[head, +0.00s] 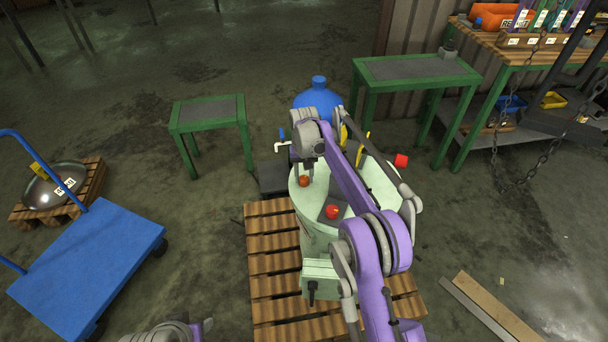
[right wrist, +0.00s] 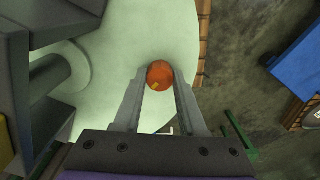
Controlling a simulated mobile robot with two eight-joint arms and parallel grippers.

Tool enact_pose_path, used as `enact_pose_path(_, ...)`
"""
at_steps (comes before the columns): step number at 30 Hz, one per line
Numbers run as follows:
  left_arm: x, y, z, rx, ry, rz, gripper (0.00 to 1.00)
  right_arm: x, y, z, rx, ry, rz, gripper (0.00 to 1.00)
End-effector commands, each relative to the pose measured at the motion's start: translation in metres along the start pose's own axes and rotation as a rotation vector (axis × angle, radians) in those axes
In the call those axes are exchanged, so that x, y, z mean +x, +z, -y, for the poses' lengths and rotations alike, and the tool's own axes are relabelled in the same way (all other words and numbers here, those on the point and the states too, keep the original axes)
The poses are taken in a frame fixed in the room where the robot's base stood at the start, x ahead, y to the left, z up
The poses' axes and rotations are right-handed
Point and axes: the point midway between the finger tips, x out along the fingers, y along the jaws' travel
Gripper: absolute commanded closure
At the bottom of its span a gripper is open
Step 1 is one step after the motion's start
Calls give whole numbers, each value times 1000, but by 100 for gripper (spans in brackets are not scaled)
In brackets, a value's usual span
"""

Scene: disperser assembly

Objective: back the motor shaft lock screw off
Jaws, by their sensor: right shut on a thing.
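The pale green disperser housing (head: 383,183) stands on a wooden pallet. On its top, near the left edge, is a round orange-red knob (head: 303,181), which I take as the motor shaft lock screw. My right gripper (head: 308,172) reaches over the housing from above. Its two fingertips (right wrist: 160,84) are shut on the knob, one on each side. Any thread below the knob is hidden. Only a part of my left arm shows at the bottom edge; its gripper is out of view.
A second red knob (head: 332,211) sits on a dark plate nearer me, and a red part (head: 401,160) is at the right rim. A blue vessel (head: 318,97) stands behind. A blue cart (head: 90,262) is at left; green-framed tables (head: 212,112) stand further back.

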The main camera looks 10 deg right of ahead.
Motion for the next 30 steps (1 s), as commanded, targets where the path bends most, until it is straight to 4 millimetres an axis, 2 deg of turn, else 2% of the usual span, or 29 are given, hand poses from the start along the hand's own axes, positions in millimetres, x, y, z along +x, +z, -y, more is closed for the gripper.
enact_pose_path(15, -8, -5, 0, 0, 0, -3, 50, -1, 0, -1, -435, 0, -1, 100)
enact_pose_path(30, -10, -6, 0, 0, 0, -4, 50, -1, -1, -1, -598, 1, -2, 100)
